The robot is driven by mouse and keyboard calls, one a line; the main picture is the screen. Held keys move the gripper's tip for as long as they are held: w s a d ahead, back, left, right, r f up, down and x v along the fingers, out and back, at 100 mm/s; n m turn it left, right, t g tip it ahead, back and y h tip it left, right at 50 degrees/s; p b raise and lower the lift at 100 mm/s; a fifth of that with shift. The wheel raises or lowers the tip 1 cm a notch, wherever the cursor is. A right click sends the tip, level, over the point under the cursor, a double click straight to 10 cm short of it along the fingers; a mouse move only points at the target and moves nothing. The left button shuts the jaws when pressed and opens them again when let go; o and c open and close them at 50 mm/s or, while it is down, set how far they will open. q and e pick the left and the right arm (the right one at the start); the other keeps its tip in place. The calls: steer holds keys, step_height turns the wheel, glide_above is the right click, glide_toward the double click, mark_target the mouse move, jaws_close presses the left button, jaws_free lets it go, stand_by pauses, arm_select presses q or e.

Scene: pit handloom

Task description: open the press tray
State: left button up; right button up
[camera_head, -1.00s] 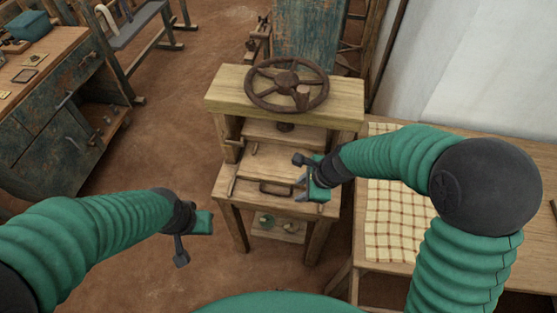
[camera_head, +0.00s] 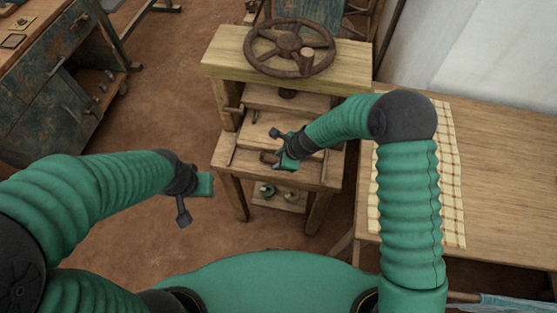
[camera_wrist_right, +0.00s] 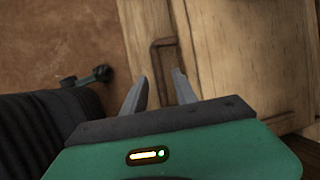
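The wooden press (camera_head: 225,52) stands ahead of me with a rusty handwheel (camera_head: 290,47) on top. Its press tray (camera_head: 258,131) is a pale wooden board between the posts, with a dark metal handle (camera_head: 268,157) at its front edge. My right gripper (camera_head: 277,164) is at this handle and partly hides it. In the right wrist view the handle (camera_wrist_right: 160,62) lies ahead, between the lines of the two open fingers (camera_wrist_right: 160,88); no grip shows. My left gripper (camera_head: 206,184) hangs left of the press, away from it; its fingers are not clear.
A worn blue cabinet (camera_head: 65,95) stands at the left. A wooden table (camera_head: 500,165) with a checked cloth (camera_head: 448,170) is close on the right. Small items sit on the press's lower shelf (camera_head: 280,201). Bare floor lies between cabinet and press.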

steer(key=shift+w+a+f, duration=0.1)
steer(key=shift+a+f, duration=0.05)
steer(key=shift+f, duration=0.25)
jaws_close()
stand_by(1.2)
